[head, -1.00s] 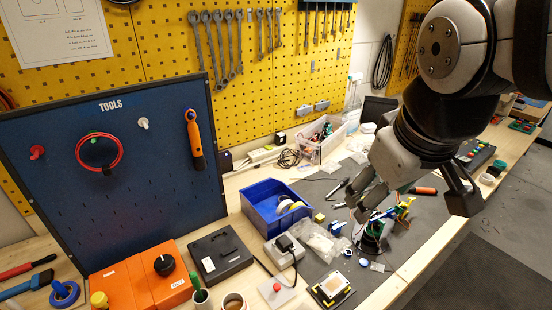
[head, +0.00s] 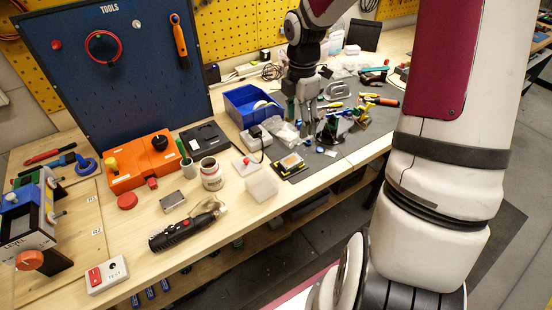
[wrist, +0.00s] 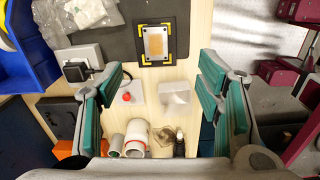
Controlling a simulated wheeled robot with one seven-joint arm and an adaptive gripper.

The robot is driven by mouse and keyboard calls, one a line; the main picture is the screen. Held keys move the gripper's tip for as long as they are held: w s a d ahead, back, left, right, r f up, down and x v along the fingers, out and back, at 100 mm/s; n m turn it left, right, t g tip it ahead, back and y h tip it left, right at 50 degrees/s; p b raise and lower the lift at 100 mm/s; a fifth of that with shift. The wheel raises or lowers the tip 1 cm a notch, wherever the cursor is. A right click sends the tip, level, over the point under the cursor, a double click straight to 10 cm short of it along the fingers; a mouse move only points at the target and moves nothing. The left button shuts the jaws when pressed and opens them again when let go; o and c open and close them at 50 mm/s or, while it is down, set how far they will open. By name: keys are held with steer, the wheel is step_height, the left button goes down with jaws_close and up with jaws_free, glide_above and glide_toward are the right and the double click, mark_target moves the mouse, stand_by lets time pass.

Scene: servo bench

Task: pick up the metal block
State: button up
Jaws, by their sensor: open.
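A small grey block (head: 172,201) that looks like metal lies flat on the bare wood in the head view, left of the mug. I cannot make it out in the wrist view. A metal-faced plate (head: 291,162) sits on a black pad with yellow corners; it also shows in the wrist view (wrist: 156,44). My gripper (head: 305,119) points down over the grey mat, behind that pad and well to the right of the grey block. In the wrist view my gripper (wrist: 165,85) has its green-padded fingers wide apart, with nothing between them.
A white mug (head: 212,177), a translucent block (head: 262,187) and a red-button box (head: 245,165) stand near the grey block. A blue bin (head: 248,106) and bagged parts (head: 286,134) are near my gripper.

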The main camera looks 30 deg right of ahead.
steer(key=f, duration=0.1)
glide_above(294, 159)
steer(key=shift+n, duration=0.3)
steer(key=f, duration=0.8)
steer(key=shift+s, duration=0.35)
steer(key=shift+w+f, duration=0.2)
steer(key=shift+f, duration=1.2)
steer(key=shift+w+f, duration=0.2)
steer(key=shift+f, duration=1.2)
steer(key=c, duration=1.3)
